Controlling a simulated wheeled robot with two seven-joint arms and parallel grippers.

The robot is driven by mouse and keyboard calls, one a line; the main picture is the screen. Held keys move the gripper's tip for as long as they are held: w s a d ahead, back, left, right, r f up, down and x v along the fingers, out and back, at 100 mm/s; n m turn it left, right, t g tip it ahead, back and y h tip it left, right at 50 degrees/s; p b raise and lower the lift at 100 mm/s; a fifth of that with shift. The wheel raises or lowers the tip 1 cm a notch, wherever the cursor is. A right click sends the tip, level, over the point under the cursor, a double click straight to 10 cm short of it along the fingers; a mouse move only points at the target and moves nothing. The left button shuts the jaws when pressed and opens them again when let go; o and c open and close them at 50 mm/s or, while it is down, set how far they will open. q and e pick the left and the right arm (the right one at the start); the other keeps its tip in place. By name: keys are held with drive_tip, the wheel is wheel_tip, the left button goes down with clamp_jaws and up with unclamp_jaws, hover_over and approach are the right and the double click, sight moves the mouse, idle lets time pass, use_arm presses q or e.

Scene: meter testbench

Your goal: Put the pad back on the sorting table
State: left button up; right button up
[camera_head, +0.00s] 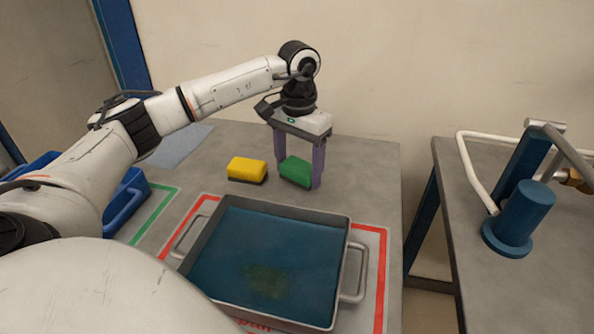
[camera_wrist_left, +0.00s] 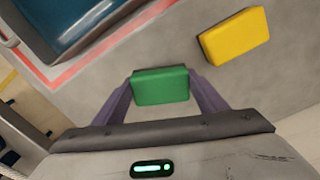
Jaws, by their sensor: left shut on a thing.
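A green pad (camera_head: 296,171) is between the fingers of my left gripper (camera_head: 300,174), at the back of the grey sorting table (camera_head: 365,185). My left gripper points down and is shut on the pad. In the left wrist view the green pad (camera_wrist_left: 160,85) sits between the two purple fingertips (camera_wrist_left: 160,90). The pad is at or very near the table top; I cannot tell whether it touches. A yellow pad (camera_head: 247,169) lies on the table to its left, apart from it; it also shows in the left wrist view (camera_wrist_left: 234,35). My right gripper is not in view.
A grey pan with blue inside (camera_head: 345,222) stands in a red-outlined area in front of the pads. A blue bin (camera_head: 125,200) is at the left. A second table (camera_head: 550,280) with a blue fixture (camera_head: 522,215) stands right, across a gap.

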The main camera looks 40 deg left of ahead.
sight(298, 167)
use_arm(q)
drive_tip(key=shift+f, duration=0.65)
drive_tip(key=shift+f, duration=0.15)
drive_tip(key=o, duration=1)
wheel_tip(298, 167, up, 12)
drive_tip(key=shift+r, duration=0.2)
